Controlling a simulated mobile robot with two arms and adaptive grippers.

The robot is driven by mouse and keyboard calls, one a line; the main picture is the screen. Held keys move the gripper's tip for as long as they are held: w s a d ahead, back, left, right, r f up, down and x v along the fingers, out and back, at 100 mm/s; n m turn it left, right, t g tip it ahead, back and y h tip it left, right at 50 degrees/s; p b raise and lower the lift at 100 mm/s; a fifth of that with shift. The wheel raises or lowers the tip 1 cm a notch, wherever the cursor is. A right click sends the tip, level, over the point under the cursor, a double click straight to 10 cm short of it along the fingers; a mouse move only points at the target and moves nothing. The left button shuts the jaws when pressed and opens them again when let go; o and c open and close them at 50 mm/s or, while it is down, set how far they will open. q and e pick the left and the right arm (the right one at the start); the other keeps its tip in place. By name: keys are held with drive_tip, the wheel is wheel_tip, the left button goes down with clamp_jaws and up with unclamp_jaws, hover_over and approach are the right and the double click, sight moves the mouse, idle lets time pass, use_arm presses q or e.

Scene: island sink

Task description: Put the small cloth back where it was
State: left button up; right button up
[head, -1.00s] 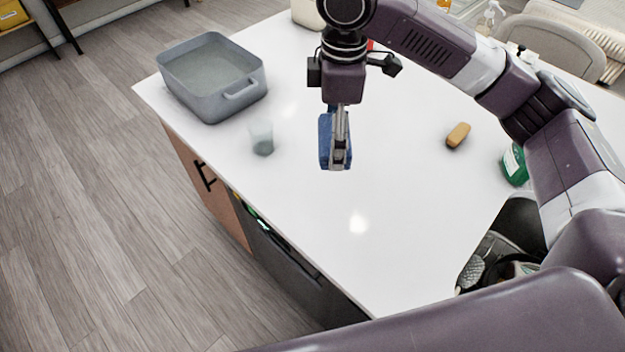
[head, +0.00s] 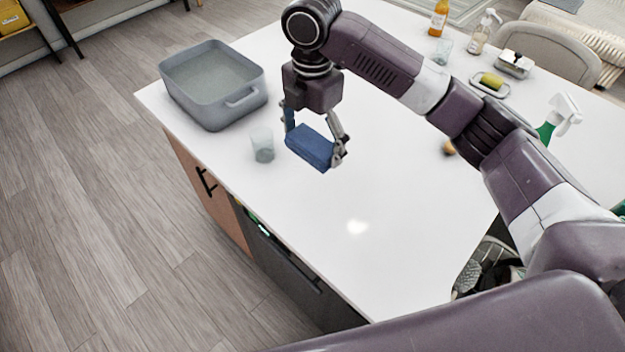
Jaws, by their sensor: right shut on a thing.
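The small cloth is a blue folded block (head: 308,149) in the middle of the head view, over the white island counter (head: 400,235). My right gripper (head: 314,143) points down from above and is shut on the cloth, with one finger at its left end and the other at its right end. The cloth lies slanted between the fingers. I cannot tell how far it is above the counter. My left gripper is not in view.
A clear glass (head: 262,145) stands just left of the cloth. A grey basin (head: 213,84) is behind it at the counter's left corner. Bottles and a sponge dish (head: 490,85) stand at far right. The front counter is clear.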

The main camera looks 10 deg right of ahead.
drive_tip(key=p, duration=0.3)
approach(313, 190)
wheel_tip(313, 190, down, 5)
drive_tip(key=shift+f, duration=0.55)
drive_tip(key=shift+f, duration=0.1)
drive_tip(key=o, duration=1)
wheel_tip(313, 190, up, 11)
drive_tip(key=b, duration=0.3)
drive_tip(key=shift+a+b, duration=0.1)
drive_tip(key=shift+b, duration=0.3)
drive_tip(key=shift+r, duration=0.65)
